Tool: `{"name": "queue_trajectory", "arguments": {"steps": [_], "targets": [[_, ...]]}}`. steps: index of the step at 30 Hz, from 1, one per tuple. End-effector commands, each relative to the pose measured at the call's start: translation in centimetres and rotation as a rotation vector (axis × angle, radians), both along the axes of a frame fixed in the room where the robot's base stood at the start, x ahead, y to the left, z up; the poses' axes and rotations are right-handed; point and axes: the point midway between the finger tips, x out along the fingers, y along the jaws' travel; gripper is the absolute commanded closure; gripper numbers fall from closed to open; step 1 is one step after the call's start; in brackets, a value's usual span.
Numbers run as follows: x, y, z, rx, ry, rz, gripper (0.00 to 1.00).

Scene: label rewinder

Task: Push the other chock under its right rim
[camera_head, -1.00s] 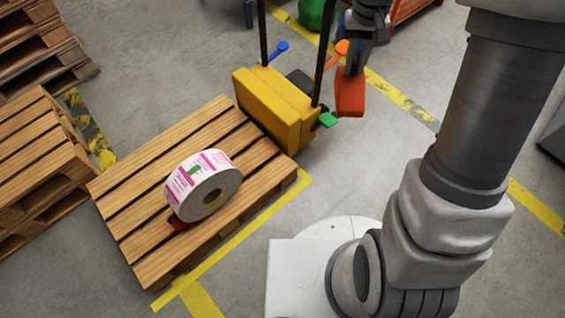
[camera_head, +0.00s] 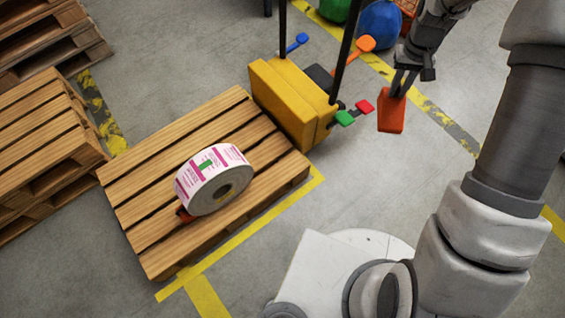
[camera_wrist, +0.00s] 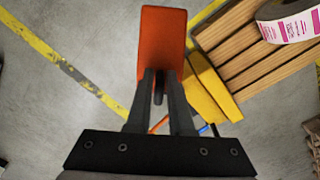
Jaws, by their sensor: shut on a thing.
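An orange-red chock (camera_head: 391,114) is held in my gripper (camera_head: 401,88), up in the air to the right of the yellow machine. The wrist view shows the chock (camera_wrist: 162,45) between the two dark fingers of my gripper (camera_wrist: 159,84). The label roll (camera_head: 214,181), white with pink and green print, stands on its rim on a wooden pallet (camera_head: 160,155). A small red-orange chock (camera_head: 184,215) shows at the roll's lower left, mostly hidden. No chock shows at the roll's right rim. In the wrist view part of the roll (camera_wrist: 290,25) is at the upper right.
A yellow pallet truck (camera_head: 285,105) with dark posts and coloured levers (camera_head: 345,118) stands at the pallet's far right end. Stacked pallets (camera_head: 40,150) are at the left. Grey floor (camera_head: 375,175) with yellow lines is clear right of the pallet.

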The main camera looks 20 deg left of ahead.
Motion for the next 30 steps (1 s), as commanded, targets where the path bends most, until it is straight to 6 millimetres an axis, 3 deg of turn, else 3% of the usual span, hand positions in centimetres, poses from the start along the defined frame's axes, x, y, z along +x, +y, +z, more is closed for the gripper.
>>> {"name": "queue_trajectory", "arguments": {"steps": [1, 10, 15, 21, 25, 30], "targets": [[0.4, 1.8, -2.6, -0.003, 0.007, 0.05, 1.0], [0.3, 10.7, -15.8, -0.005, 0.007, 0.317, 1.0], [-1.9, 15.3, -23.7, 0.0, 0.009, 0.466, 1.0], [-5.6, 19.2, -31.8, 0.01, 0.011, 0.616, 1.0], [-7.5, 20.6, -35.2, 0.015, 0.01, 0.681, 1.0], [-8.7, 21.3, -37.1, 0.02, 0.009, 0.718, 1.0]]}}
